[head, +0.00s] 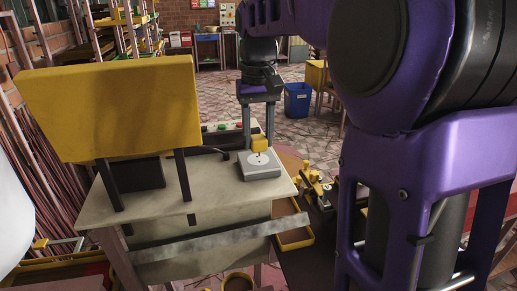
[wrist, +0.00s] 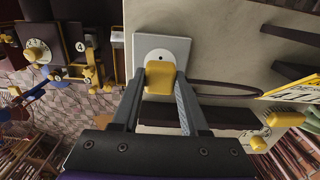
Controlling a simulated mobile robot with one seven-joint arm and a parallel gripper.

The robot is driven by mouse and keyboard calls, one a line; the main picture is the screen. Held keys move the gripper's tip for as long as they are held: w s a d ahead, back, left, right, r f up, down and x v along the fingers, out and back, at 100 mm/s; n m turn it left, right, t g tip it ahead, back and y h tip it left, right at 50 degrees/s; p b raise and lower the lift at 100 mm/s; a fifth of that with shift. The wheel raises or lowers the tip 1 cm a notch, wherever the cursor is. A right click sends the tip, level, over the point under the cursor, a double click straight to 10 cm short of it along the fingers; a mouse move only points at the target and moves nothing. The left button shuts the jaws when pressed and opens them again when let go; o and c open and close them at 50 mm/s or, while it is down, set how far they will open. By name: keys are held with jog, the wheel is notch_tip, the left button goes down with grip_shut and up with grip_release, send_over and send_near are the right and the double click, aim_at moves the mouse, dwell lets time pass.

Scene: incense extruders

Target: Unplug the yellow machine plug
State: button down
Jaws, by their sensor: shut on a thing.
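The yellow machine plug (wrist: 160,78) is a small yellow block. In the wrist view it sits between the two fingers of my gripper (wrist: 158,85), which is shut on it. The socket (wrist: 181,44) is a light square plate with a round white face, right behind the plug. In the head view the plug (head: 259,143) is just above the socket box (head: 258,172) on the bench corner, with my gripper (head: 257,132) over it, pointing down.
The socket box is on a pale bench (head: 225,218) near its right edge. A big yellow hopper (head: 110,105) stands on the bench at left. A dark cable (head: 213,150) lies behind the box. A blue bin (head: 298,100) stands on the floor beyond.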

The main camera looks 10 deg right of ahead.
aim_at(258, 137)
jog(key=shift+r+p, duration=1.65)
jog(key=shift+r, duration=0.05)
